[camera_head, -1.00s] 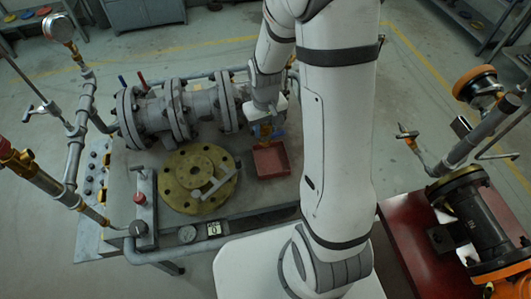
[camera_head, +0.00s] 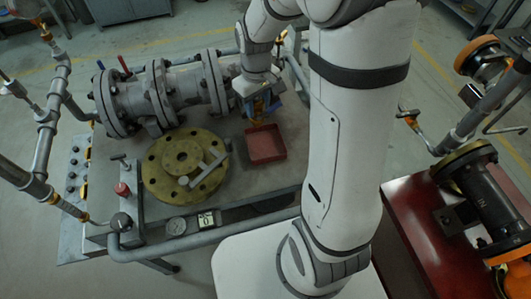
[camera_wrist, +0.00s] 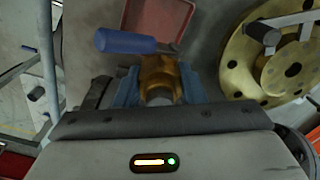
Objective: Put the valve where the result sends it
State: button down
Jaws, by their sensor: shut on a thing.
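A small brass valve (camera_wrist: 158,78) with a blue lever handle (camera_wrist: 127,42) is held in my gripper (camera_wrist: 156,88). The blue-grey fingers are shut on both sides of its body. In the head view my gripper (camera_head: 257,108) hangs just behind the red tray (camera_head: 268,158), with the valve partly hidden between the fingers. The tray looks empty. In the wrist view the tray (camera_wrist: 160,18) lies beyond the blue lever. A digital display (camera_head: 207,219) and a round gauge (camera_head: 176,226) sit at the bench's front edge; the reading is too small to tell.
A brass flange fixture (camera_head: 160,180) with a clamp bar stands left of the tray. A grey flanged pipe (camera_head: 185,90) runs behind. A red cabinet (camera_head: 405,225) with a dark flanged pipe (camera_head: 490,200) stands at the right. Bench surface around the tray is clear.

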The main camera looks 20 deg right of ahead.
aim_at(259, 126)
jog(key=shift+s+f+n+b, duration=0.1)
jog(key=shift+n+b, duration=0.2)
jog(key=shift+b, duration=0.3)
notch_tip(259, 126, down, 10)
jog(key=shift+r, duration=0.2)
jog(key=shift+f, duration=0.15)
jog(key=c, duration=0.9)
grip_release()
jog(key=shift+s, duration=0.1)
